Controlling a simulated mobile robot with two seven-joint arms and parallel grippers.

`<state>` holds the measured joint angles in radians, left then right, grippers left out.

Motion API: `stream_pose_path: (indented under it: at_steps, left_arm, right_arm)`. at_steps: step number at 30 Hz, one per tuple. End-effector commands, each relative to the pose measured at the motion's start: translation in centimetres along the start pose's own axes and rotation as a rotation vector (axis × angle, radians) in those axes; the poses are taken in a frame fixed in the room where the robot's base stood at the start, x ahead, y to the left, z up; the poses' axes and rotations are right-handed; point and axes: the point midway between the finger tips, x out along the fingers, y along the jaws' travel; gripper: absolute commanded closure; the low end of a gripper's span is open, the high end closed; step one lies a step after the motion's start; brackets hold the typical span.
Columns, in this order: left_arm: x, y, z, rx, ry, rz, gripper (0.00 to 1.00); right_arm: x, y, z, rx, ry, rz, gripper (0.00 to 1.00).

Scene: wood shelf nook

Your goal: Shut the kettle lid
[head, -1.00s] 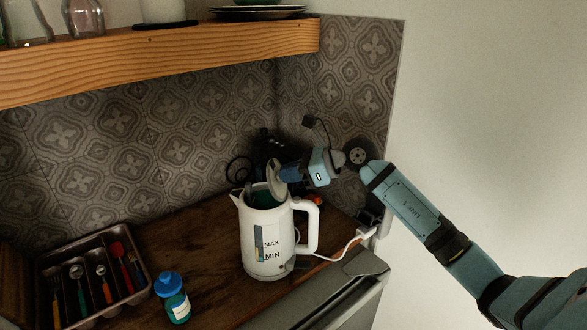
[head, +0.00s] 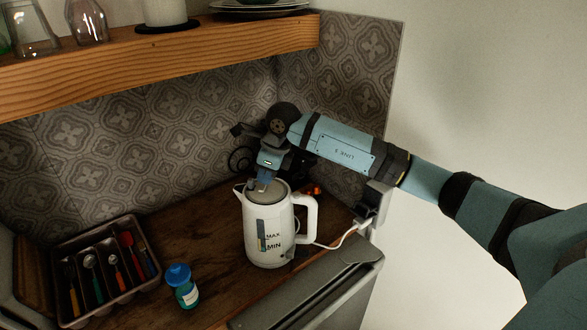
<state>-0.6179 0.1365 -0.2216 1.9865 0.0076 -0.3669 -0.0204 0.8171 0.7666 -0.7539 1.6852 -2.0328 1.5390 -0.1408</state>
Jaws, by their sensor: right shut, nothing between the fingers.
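The white kettle (head: 266,222) stands upright on the wooden counter, spout to the left and handle to the right. Its grey lid (head: 275,193) lies flat over the top opening and looks closed. My right gripper (head: 261,185) points down from above, shut and empty, with its fingertips at the lid's left part. They look to be touching the lid, though the exact contact is hard to see. The fingers hide a part of the lid. My left gripper is not in view.
A cutlery tray (head: 148,237) and a blue-capped bottle (head: 184,288) stand left of the kettle. A wooden shelf (head: 200,62) with glasses and plates runs above the counter. A white cord (head: 335,243) trails right.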

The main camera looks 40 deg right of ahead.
Motion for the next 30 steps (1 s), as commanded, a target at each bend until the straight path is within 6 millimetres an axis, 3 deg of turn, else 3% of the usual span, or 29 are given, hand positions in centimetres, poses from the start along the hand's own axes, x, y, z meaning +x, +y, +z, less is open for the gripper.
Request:
stream_pose_path:
  at_steps: [12, 30]
  left_arm:
    - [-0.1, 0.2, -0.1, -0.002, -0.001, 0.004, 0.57]
    - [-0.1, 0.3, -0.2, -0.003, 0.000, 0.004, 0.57]
  right_arm:
    - [1.2, 0.0, 0.6, 0.000, 0.176, 0.000, 1.00]
    - [1.4, 0.0, 0.6, 0.000, 0.197, 0.001, 1.00]
